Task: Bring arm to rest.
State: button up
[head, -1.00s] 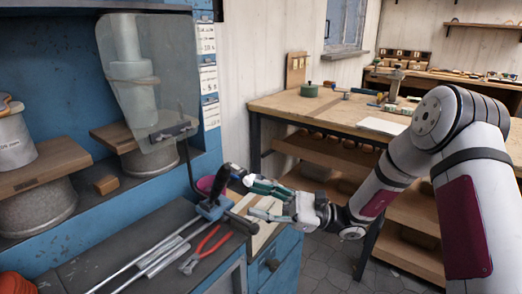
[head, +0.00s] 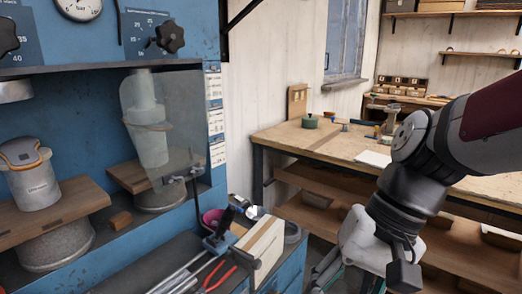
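My arm (head: 420,185) is bent at the right side of the head view, with its dark joints and white wrist in front of the wooden workbench. My gripper (head: 326,276) hangs low at the bottom edge of the picture, right of the blue machine's front shelf. Its fingers are partly cut off by the frame, so its opening does not show. I see nothing held in the part that shows.
The blue machine (head: 90,98) stands at left. A red-handled tool (head: 220,276) and metal rods lie on its dark shelf, beside a pale wooden block (head: 262,246). The workbench (head: 287,135) behind my arm carries a green pot (head: 310,121) and small items.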

jog(key=s+d+r+n+t+h+p, duration=0.2)
jog(key=s+d+r+t+h, duration=0.2)
jog(key=d, duration=0.5)
notch_tip(320, 180, up, 2)
jog(key=shift+s+d+t, duration=0.15)
jog(key=shift+s+t, duration=0.5)
jog(key=shift+t, duration=0.15)
dwell(6.2)
